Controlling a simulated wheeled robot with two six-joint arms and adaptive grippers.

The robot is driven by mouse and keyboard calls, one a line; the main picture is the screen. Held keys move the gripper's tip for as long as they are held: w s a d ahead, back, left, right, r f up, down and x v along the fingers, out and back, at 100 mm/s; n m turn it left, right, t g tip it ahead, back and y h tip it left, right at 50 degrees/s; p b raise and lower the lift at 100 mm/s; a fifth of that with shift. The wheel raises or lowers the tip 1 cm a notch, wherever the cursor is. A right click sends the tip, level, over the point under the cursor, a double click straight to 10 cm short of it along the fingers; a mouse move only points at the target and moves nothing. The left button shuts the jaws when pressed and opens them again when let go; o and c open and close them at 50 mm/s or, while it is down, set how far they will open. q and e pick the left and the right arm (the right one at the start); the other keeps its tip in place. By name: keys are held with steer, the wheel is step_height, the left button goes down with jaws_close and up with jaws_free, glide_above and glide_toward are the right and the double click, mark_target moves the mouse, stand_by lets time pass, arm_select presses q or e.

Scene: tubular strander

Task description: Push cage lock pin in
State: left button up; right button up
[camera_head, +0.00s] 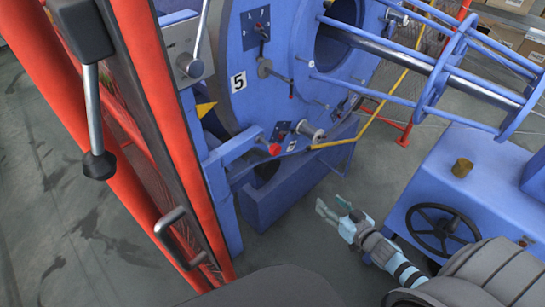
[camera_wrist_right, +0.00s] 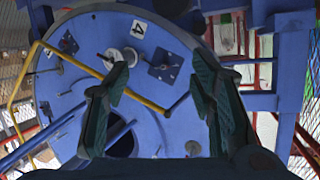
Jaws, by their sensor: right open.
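My right gripper (camera_head: 333,206) is open and empty over the floor, in front of the blue machine. In the right wrist view its two dark fingers (camera_wrist_right: 160,72) stand wide apart with nothing between them, facing the blue disc. A silver round-ended knob (camera_head: 190,67) on a grey box at the upper left may be the cage lock pin; I cannot tell how far in it sits. The gripper is well apart from it, to the lower right. The large blue cage disc (camera_head: 285,70) bears a number 5 plate (camera_head: 238,82). My left gripper is not in view.
A red door frame (camera_head: 165,120) with a handle (camera_head: 178,240) stands at the left, near a black-knobbed lever (camera_head: 99,160). A yellow rail (camera_head: 400,85) crosses before the disc. A blue housing with a black handwheel (camera_head: 440,230) stands right. Floor is clear below the machine.

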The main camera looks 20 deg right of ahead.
mark_target(278, 151)
steer(key=w+a+r+n+t+y+b, duration=0.1)
steer(key=w+a+r+n+t+y, duration=0.3)
steer(key=r, duration=0.9)
steer(key=w+a, duration=0.2)
steer(key=w, duration=0.2)
steer(key=w+a+m+y, duration=0.1)
steer(key=w+a, duration=0.1)
steer(key=w, duration=0.3)
steer(key=w+a+m+g+b, duration=0.1)
steer(key=w+a, duration=0.1)
steer(key=w, duration=0.3)
steer(key=shift+a+f+y, duration=0.25)
steer(key=shift+a+y, duration=0.1)
steer(key=shift+y, duration=0.05)
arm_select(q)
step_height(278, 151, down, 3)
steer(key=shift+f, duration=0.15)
arm_select(e)
jaws_close()
